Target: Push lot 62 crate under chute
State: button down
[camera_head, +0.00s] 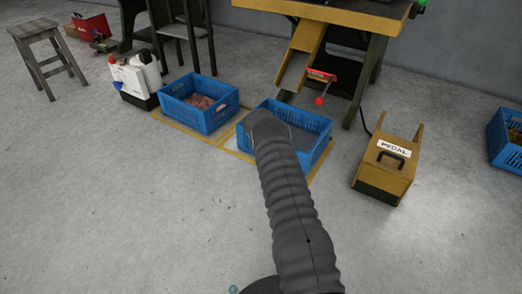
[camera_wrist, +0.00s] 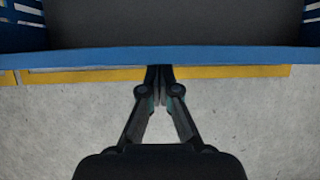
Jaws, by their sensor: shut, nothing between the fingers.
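A blue crate (camera_head: 318,148) with a bare grey inside stands on the floor in front of the yellow chute (camera_head: 299,55). No lot number is readable on it, so I cannot tell if it is lot 62. Its near rim (camera_wrist: 80,57) crosses the wrist view. My gripper (camera_wrist: 159,70) is shut and empty, its fingertips at the middle of that rim; I cannot tell whether they touch it. In the head view my arm hides the gripper and part of the crate's near left side. The chute slopes down from the yellow bench towards the crate's far side.
A second blue crate (camera_head: 182,117) with copper-coloured pieces stands close on the left. Yellow floor lines (camera_head: 192,134) run around both crates. A pedal box (camera_head: 387,166) stands right of the chute. Another blue crate (camera_head: 497,143) is at the far right. The near floor is clear.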

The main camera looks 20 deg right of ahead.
jog(key=shift+d, duration=0.1)
jog(key=shift+s+a+p, duration=0.45)
jog(key=shift+s+a, duration=0.15)
jog(key=shift+a, duration=0.2)
jog(key=shift+s+a+p, duration=0.4)
jog(key=shift+s+a, duration=0.15)
jog(key=shift+a, duration=0.25)
notch_tip(320, 180, up, 13)
jog(key=p, duration=0.7)
jog(key=shift+r, duration=0.1)
